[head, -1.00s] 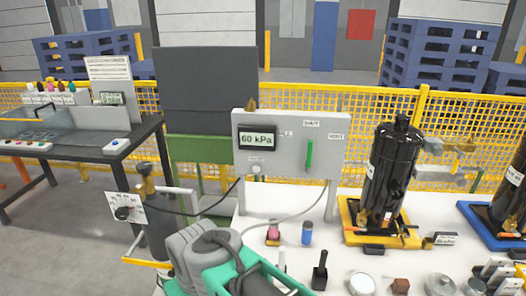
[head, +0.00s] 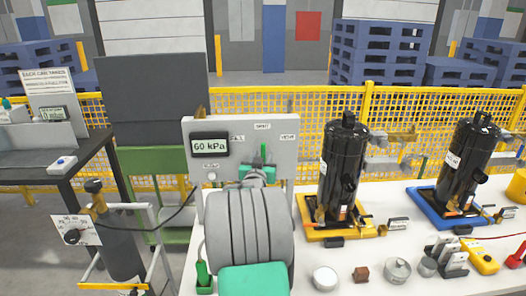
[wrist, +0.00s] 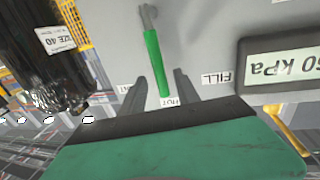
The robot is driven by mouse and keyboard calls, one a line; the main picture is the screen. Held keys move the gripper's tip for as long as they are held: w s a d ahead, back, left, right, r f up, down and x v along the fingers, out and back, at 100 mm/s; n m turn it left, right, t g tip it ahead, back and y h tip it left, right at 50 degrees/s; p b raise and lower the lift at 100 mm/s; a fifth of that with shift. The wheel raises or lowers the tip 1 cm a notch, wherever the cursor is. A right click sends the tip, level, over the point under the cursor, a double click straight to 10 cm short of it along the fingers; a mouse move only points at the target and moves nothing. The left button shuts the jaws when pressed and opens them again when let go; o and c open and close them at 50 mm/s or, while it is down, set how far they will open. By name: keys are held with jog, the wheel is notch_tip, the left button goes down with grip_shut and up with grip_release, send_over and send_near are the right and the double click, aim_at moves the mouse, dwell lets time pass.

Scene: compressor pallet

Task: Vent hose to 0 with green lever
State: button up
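The green lever (wrist: 153,52) is on the grey panel (head: 284,128), its free end by the SHUT label (wrist: 170,101), between the FILL and VENT labels. Its upper part also shows in the head view (head: 264,151). The panel display (head: 210,146) reads 60 kPa. My gripper (wrist: 160,78) is open at the panel, with one dark finger on each side of the lever's free end in the wrist view. Neither finger visibly touches it, and I cannot tell how deep the lever sits between them. My arm hides the panel's lower part in the head view.
A black compressor (head: 343,170) on a yellow tray (head: 310,231) stands just right of the panel, another (head: 468,165) on a blue tray (head: 428,212) farther right. A dark cylinder (head: 122,250) with a hose stands left. Small parts lie along the front of the table.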

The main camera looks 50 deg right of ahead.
aim_at(263, 153)
jog(key=x, duration=0.3)
jog(key=shift+w+d, duration=0.1)
jog(key=shift+c, duration=0.4)
grip_shut()
dwell(0.9)
